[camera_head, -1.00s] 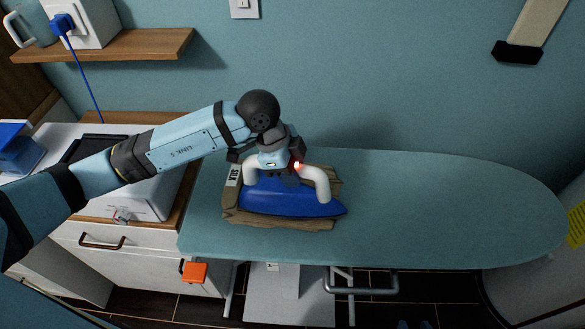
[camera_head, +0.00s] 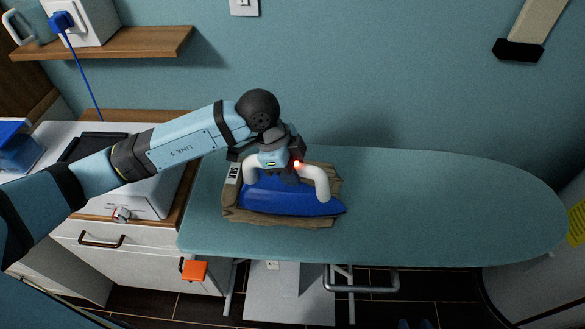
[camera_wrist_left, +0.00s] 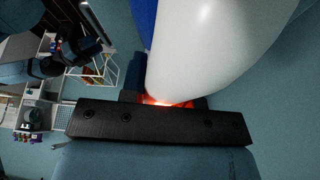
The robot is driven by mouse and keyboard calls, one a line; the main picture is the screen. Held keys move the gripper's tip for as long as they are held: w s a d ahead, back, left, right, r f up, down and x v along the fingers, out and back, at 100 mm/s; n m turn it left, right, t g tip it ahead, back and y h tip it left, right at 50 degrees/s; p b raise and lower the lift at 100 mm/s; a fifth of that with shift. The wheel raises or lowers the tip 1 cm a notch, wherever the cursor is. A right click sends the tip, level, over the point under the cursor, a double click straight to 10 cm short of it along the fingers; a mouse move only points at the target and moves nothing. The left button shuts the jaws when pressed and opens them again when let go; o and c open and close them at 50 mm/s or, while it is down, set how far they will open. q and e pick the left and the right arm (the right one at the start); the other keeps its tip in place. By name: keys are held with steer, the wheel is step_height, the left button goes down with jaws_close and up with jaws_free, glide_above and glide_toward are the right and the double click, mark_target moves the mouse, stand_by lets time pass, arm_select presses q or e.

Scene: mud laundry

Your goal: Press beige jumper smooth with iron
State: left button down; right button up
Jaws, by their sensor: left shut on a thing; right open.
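A blue iron (camera_head: 290,196) with a white handle (camera_head: 320,180) rests on the folded beige-brown jumper (camera_head: 300,221), its tip pointing right. The jumper lies on the left part of the teal ironing board (camera_head: 450,205) and shows around the iron's edges; most of it is hidden under the iron. My left gripper (camera_head: 291,172) is shut on the iron's handle from above, with a red light glowing by it. In the left wrist view the white handle (camera_wrist_left: 205,50) fills the space at the jaws. My right gripper is not in view.
The right part of the board is clear. A white cabinet (camera_head: 140,260) with a wood-edged top stands at the left. A wooden shelf (camera_head: 110,45) hangs on the wall above it, with a blue cord (camera_head: 88,85) running down. An orange item (camera_head: 194,271) hangs below the board's left end.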

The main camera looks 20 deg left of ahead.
arm_select(q)
steer(key=shift+f, duration=0.35)
stand_by(0.4)
steer(key=shift+s+f, duration=0.2)
steer(key=shift+f, duration=0.1)
stand_by(2.6)
steer(key=r+p, duration=0.2)
steer(key=r, duration=0.1)
steer(key=r+p, duration=0.3)
steer(key=shift+w+r, duration=0.2)
steer(key=shift+r, duration=0.1)
steer(key=shift+w, duration=0.1)
stand_by(0.3)
